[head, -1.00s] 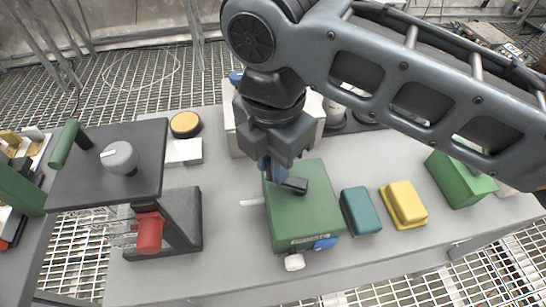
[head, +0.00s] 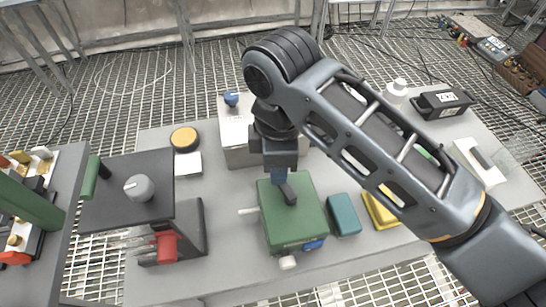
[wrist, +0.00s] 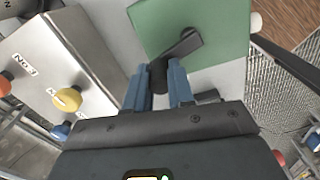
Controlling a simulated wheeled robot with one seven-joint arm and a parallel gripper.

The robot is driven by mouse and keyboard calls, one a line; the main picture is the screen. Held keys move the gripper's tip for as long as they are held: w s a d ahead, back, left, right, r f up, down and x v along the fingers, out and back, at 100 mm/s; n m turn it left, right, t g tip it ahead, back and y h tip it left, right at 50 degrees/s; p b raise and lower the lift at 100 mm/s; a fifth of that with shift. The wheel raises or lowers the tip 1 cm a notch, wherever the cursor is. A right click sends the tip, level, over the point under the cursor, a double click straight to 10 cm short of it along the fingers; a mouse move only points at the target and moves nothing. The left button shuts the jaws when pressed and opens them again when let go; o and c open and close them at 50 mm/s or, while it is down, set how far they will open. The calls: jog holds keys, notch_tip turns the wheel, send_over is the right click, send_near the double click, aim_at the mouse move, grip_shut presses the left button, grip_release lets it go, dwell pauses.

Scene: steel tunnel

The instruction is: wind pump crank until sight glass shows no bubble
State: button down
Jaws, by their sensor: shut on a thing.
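The pump is a green box (head: 291,225) on the grey bench, and it also shows at the top of the wrist view (wrist: 205,20). Its black crank (wrist: 185,45) sits on the top face. My gripper (head: 279,178) is over the back edge of the pump. In the wrist view its blue fingers (wrist: 160,84) are shut on the crank's dark upright handle (wrist: 158,74). A pale knob (head: 287,262) and a blue patch (head: 313,244) are on the pump's front side. I cannot make out a sight glass or any bubble.
A light box (head: 235,135) with knobs stands behind the pump. A teal block (head: 344,214) and a yellow block (head: 380,210) lie to the right. A dark raised plate with a grey knob (head: 139,187) stands left. The front bench edge is clear.

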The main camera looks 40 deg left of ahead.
jog(key=shift+w+d+m+p, duration=0.25)
jog(key=shift+m+p, duration=0.35)
jog(key=shift+m, duration=0.15)
jog(key=shift+w+d+m+p, duration=0.1)
jog(key=shift+w+m+p, duration=0.15)
jog(key=shift+m+p, duration=0.4)
jog(key=shift+m, duration=0.3)
jog(key=c, duration=1)
grip_release()
jog(key=shift+o, duration=0.2)
notch_tip(320, 180, up, 8)
jog(key=shift+b, duration=0.3)
jog(key=shift+f, duration=0.15)
